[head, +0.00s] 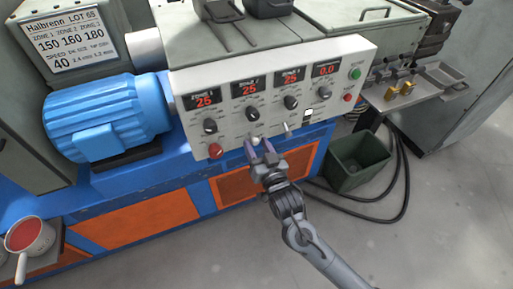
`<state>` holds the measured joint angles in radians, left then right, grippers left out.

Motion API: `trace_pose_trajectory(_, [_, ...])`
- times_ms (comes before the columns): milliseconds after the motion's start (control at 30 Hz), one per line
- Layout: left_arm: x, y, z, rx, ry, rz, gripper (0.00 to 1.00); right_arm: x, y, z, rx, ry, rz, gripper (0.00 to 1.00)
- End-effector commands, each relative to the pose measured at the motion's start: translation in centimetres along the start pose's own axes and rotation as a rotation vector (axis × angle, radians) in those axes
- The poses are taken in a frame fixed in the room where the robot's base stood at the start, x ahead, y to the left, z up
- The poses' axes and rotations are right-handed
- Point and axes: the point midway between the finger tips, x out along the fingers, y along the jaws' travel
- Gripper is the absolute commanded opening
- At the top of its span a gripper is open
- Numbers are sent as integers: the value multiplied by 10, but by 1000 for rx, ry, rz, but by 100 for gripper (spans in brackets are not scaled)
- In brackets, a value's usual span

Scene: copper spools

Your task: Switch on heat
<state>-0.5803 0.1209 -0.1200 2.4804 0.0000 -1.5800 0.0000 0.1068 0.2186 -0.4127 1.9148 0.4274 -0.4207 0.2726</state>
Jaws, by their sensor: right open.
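The white control panel (272,95) has three zone displays, each reading 25 in red, and a fourth display (327,70) reading 0.0. A black knob (210,126) sits under the first display, with similar knobs under the others. My right gripper (259,147) is open at the panel's lower edge, around or just in front of a small pale knob or lever tip (255,140). I cannot tell if it touches. Which control is heat is too small to read.
A blue motor (104,117) stands left of the panel. A sign (69,42) lists 150 160 180. A green bin (359,160) and black cables lie to the right on open floor. A side shelf (400,99) holds brass parts.

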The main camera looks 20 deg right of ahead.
Motion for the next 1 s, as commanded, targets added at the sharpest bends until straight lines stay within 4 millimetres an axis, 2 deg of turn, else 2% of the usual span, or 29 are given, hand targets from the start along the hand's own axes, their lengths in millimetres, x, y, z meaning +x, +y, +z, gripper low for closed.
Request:
trace_pose_trajectory(133, [4, 0, 1, 0, 0, 0, 70, 7, 0, 0, 1, 1, 0, 49])
trace_pose_trajectory(433, [3, 0, 1, 0, 0, 0, 70, 8, 0, -1, 1, 0, 0, 49])
trace_pose_trajectory(700, [4, 0, 1, 0, 0, 0, 70, 8, 0, 0, 1, 0, 0, 8])
trace_pose_trajectory(767, [4, 0, 1, 0, 0, 0, 70, 8, 0, 0, 1, 0, 0, 0])
trace_pose_trajectory(867, [2, 0, 1, -1, 0, 0, 70, 8, 0, -1, 1, -1, 0, 0])
trace_pose_trajectory(1000, [-11, 0, -4, -1, -2, 1, 70, 8, -2, -7, 0, -20, 4, 0])
